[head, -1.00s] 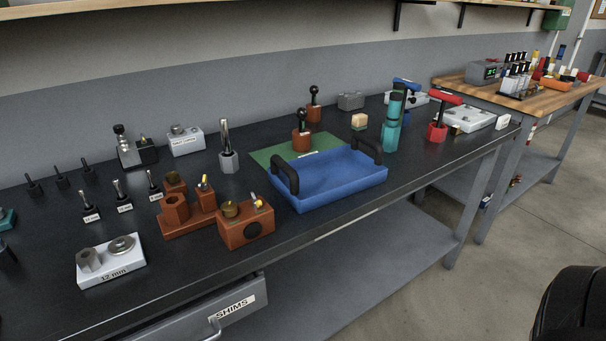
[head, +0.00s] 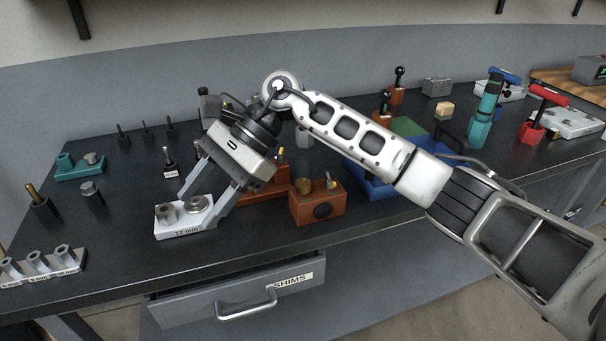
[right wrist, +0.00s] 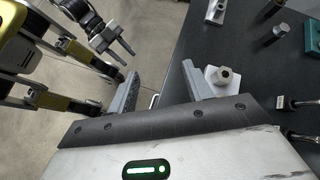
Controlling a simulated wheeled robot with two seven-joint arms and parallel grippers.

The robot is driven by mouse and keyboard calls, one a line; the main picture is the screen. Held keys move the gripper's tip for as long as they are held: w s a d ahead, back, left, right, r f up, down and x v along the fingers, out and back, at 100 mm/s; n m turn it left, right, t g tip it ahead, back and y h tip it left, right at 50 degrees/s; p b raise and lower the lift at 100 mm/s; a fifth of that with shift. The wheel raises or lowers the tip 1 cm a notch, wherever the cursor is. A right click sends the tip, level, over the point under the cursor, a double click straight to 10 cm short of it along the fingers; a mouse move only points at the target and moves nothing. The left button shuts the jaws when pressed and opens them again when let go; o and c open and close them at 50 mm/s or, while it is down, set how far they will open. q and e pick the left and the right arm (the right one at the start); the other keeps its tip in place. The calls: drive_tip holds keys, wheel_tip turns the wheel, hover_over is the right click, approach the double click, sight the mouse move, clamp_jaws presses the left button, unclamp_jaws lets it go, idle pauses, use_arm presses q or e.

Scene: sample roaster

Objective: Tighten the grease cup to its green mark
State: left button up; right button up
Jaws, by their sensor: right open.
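A brown block (head: 316,207) on the bench carries a brass round cap (head: 303,186), which looks like the grease cup, and a small fitting with a yellow part. A green mark cannot be made out. My right gripper (head: 204,201) is open and empty, left of that block, pointing down by a white block (head: 185,229) labelled 12 mm. This block bears a grey hex piece (head: 166,212) and a round disc. In the right wrist view my right gripper (right wrist: 160,76) has a hex piece (right wrist: 224,77) beside one finger. My left gripper (right wrist: 117,54) shows there, fingers apart, over the floor.
A second brown block (head: 262,191) stands partly hidden behind my right gripper. The blue tray (head: 372,195) is partly covered by my right arm. A drawer labelled SHIMS (head: 240,300) stands out below the bench edge. A socket rack (head: 45,267) lies front left.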

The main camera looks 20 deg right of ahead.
drive_tip(key=w+d+r+n+t+h, duration=0.1)
drive_tip(key=w+d+r+h, duration=0.2)
drive_tip(key=d, duration=0.2)
drive_tip(key=w+d+r+n+t+h, duration=0.1)
drive_tip(key=w+d+r+h, duration=0.15)
drive_tip(key=d, duration=0.25)
drive_tip(key=t+h, duration=0.1)
drive_tip(key=h, duration=0.3)
approach(303, 183)
drive_tip(key=shift+n, duration=0.3)
wheel_tip(303, 183, down, 8)
drive_tip(key=shift+s+d+f, duration=0.1)
drive_tip(key=shift+f, duration=0.15)
drive_tip(key=c, duration=1)
